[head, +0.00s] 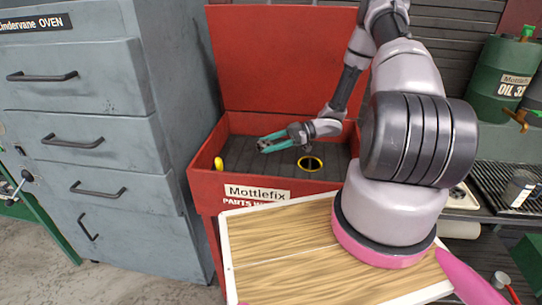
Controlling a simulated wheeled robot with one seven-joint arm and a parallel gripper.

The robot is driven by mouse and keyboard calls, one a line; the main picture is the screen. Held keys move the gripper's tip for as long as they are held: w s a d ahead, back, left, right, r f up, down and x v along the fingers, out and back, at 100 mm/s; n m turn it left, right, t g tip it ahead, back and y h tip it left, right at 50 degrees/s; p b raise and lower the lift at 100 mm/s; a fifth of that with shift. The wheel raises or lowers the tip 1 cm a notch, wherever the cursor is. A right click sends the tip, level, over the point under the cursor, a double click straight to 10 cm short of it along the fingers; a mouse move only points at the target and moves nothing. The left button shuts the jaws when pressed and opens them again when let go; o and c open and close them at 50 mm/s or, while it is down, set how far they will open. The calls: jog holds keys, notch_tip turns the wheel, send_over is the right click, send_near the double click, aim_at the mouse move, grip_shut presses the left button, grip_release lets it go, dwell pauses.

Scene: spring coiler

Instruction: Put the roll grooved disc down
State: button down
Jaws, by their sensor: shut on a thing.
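My gripper (268,143), with teal fingers, is inside the open red parts washer, above its dark slatted floor. It points left and is shut on the roll grooved disc, which is too small and dark at the fingertips to make out clearly. I cannot tell whether the disc touches the floor of the washer. A yellow ring with a dark middle (311,163) is on the washer floor, to the right of the fingertips and apart from them.
The red parts washer (205,190) has raised walls and an upright lid. A yellow piece (219,163) is at its left side. A grey drawer cabinet (95,125) stands left. A green oil drum (498,80) and a grille bench (510,187) are at the right.

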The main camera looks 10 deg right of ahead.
send_over(270, 171)
jog(key=shift+f, duration=2.05)
jog(key=shift+f, duration=0.15)
jog(key=shift+f, duration=0.35)
jog(key=shift+f, duration=0.1)
jog(key=shift+c, duration=0.4)
grip_release()
